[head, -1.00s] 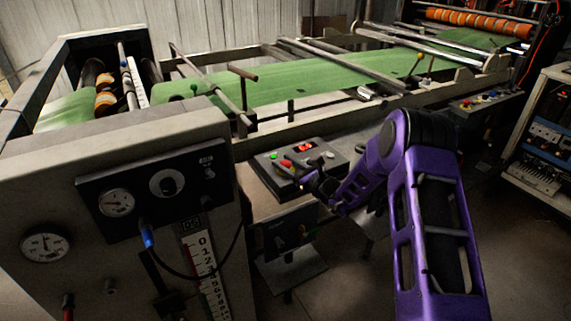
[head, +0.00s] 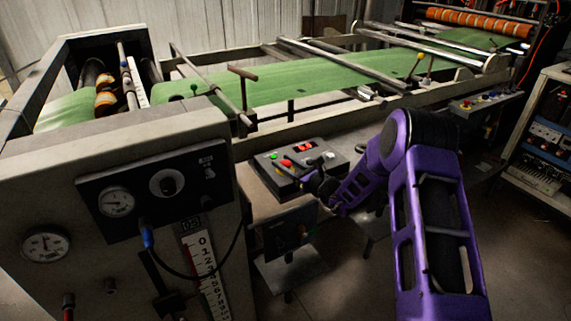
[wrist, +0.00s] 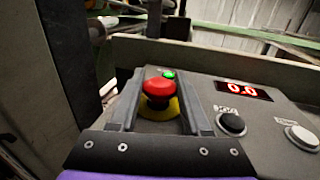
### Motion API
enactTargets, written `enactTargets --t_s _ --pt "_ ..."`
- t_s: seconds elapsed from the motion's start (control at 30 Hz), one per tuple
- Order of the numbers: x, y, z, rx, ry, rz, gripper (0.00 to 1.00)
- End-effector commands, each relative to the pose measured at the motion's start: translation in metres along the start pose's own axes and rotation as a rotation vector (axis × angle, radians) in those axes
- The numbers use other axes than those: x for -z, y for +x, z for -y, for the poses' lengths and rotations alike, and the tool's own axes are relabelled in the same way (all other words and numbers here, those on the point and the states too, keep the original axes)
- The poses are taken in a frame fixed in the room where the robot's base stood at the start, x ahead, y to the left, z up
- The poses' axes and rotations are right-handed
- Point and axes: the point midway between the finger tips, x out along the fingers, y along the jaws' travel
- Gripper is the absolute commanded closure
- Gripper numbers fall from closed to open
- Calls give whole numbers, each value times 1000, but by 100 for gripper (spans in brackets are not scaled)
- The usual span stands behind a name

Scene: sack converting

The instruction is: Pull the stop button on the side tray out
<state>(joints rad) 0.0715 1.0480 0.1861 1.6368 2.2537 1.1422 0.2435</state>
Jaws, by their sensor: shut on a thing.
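The stop button (wrist: 158,90) is a red mushroom head on a yellow base, at the near left of the dark side tray (wrist: 260,147). In the head view the red stop button (head: 286,163) shows small beside my gripper (head: 297,172). In the wrist view my gripper (wrist: 160,98) has one finger on each side of the red head and is shut on it. The yellow base shows below the head. The exact finger contact is hard to see.
A lit green button (wrist: 169,74) sits just behind the stop button. A red display (wrist: 243,90), a black button (wrist: 232,123) and a white button (wrist: 302,136) lie to the right. A large grey machine cabinet (head: 130,250) stands left of the tray.

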Motion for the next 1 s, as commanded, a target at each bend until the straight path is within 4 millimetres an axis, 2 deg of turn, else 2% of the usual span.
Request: enactTargets --t_s 0.13,0.37,0.4,0.53,0.57,0.87,1.0 --pt "-8 -1 1 2 1 1 100" --pt "-10 0 0 0 0 2 100" --pt "-10 0 0 0 0 2 47" --pt "-10 0 0 0 0 2 24" --pt "-10 0 0 0 0 2 21" --pt "-9 -1 0 0 1 0 21" --pt "-9 -14 1 2 1 -2 21"
